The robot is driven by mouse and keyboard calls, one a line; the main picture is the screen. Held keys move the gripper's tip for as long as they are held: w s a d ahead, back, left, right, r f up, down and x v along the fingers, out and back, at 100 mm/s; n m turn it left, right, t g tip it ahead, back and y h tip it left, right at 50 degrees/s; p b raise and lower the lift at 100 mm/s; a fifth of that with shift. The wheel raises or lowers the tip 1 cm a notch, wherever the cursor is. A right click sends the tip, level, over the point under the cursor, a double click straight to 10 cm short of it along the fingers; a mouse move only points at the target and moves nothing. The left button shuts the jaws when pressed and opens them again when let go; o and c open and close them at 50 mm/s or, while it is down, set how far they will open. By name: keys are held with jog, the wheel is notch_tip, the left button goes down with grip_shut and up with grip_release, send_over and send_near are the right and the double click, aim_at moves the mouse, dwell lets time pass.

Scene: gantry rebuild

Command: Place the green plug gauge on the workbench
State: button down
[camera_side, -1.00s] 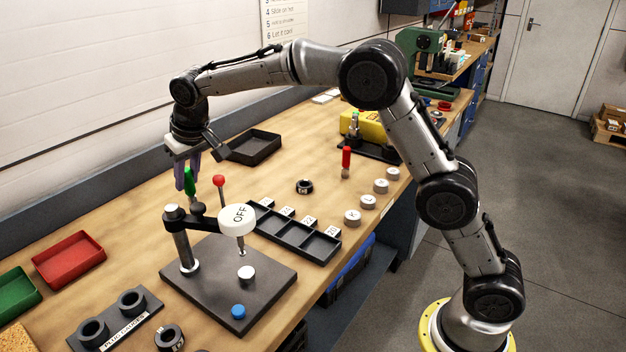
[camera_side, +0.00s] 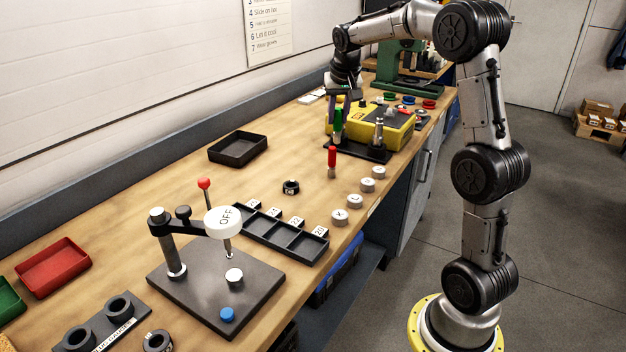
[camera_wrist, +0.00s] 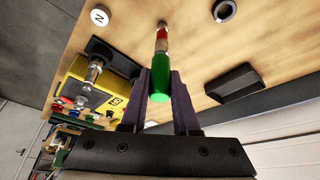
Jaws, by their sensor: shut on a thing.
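My gripper (camera_side: 339,104) is shut on the green plug gauge (camera_side: 338,119), with purple fingers on both sides of its green handle. In the wrist view, the green gauge (camera_wrist: 161,84) sits between the fingertips (camera_wrist: 161,78), its metal end pointing away toward the bench. The gripper is above the workbench (camera_side: 290,152), near the yellow case. The gauge appears held clear of the bench, though the exact gap is hard to tell. A red plug gauge (camera_side: 332,158) stands upright on the bench; in the wrist view, it is partly hidden behind the green gauge.
The yellow case (camera_side: 392,127) and a black stand with metal posts (camera_side: 372,153) are close to the gripper. A black tray (camera_side: 238,149), a black ring (camera_side: 291,187) and several white-topped discs (camera_side: 355,200) are on the bench. Bare wood lies between tray and red gauge.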

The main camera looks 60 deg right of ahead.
jog(key=shift+s+d, duration=0.2)
jog(key=shift+d, duration=0.25)
jog(key=shift+w+d+f, duration=1.35)
jog(key=shift+w+f, duration=0.5)
jog(key=shift+f, duration=0.3)
jog(key=shift+w+d+f, duration=1.4)
jog(key=shift+w+f, duration=0.5)
jog(key=shift+f, duration=0.2)
jog(key=shift+w+d+f, duration=1.35)
jog(key=shift+w+f, duration=0.5)
jog(key=shift+f, duration=0.3)
jog(key=shift+f, duration=0.15)
jog(key=c, duration=0.7)
grip_release()
jog(key=shift+o, duration=0.2)
